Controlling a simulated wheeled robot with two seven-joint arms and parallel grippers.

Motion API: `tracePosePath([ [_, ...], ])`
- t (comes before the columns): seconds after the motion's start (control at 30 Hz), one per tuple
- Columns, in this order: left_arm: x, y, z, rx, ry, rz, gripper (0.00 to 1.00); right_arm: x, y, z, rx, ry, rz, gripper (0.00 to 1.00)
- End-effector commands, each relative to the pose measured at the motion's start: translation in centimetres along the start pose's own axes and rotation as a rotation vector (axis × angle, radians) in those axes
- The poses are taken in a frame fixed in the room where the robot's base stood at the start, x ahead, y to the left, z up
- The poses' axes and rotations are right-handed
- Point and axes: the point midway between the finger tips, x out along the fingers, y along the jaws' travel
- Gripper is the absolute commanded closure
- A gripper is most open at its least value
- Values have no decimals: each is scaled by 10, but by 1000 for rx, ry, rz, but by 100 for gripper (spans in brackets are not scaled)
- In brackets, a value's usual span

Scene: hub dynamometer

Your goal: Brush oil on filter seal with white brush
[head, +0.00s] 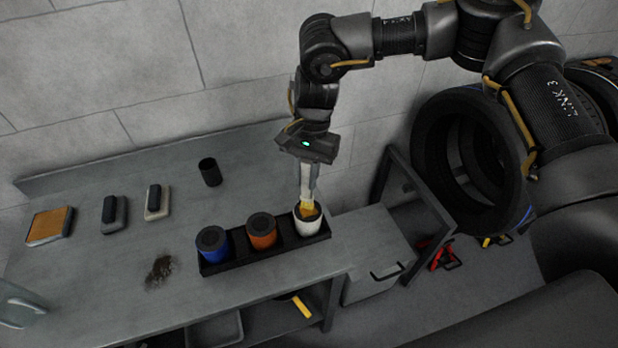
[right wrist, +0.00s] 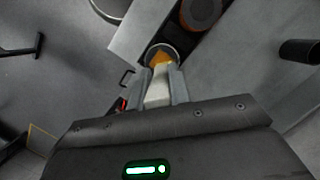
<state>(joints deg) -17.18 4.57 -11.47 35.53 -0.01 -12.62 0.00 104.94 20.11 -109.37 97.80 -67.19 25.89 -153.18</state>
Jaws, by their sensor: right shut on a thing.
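My right gripper (head: 309,182) is shut on the white brush, pointing down over the rack's right end. The brush's white handle (right wrist: 158,88) shows between the fingers in the right wrist view; its yellow bristles (head: 307,208) are at the top of the white filter (head: 307,227). I cannot tell whether they touch the seal. The orange filter (head: 262,238) and blue filter (head: 213,248) stand to the left in the same black rack (head: 272,258).
On the bench (head: 110,285) are a dark cup (head: 209,172), two dark-handled blocks (head: 156,202) (head: 114,214), an orange-topped pad (head: 50,226) and a dark stain (head: 160,271). Tyres (head: 470,160) stand at the right. The bench front left is mostly clear.

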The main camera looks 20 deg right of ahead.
Motion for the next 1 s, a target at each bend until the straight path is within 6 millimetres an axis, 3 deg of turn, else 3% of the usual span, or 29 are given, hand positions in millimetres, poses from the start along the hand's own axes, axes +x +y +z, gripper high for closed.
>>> tracePosePath([
  [0.23, 0, 0, 0, 0, 0, 0, 64, -1, -2, -2, -1, 0, -1, 100],
  [0.7, 3, 0, 0, 0, 0, 0, 64, 4, 14, 15, 0, 0, -1, 100],
  [1.0, 4, 0, 0, 0, 0, 0, 64, 1, 2, 3, 2, 2, -1, 100],
])
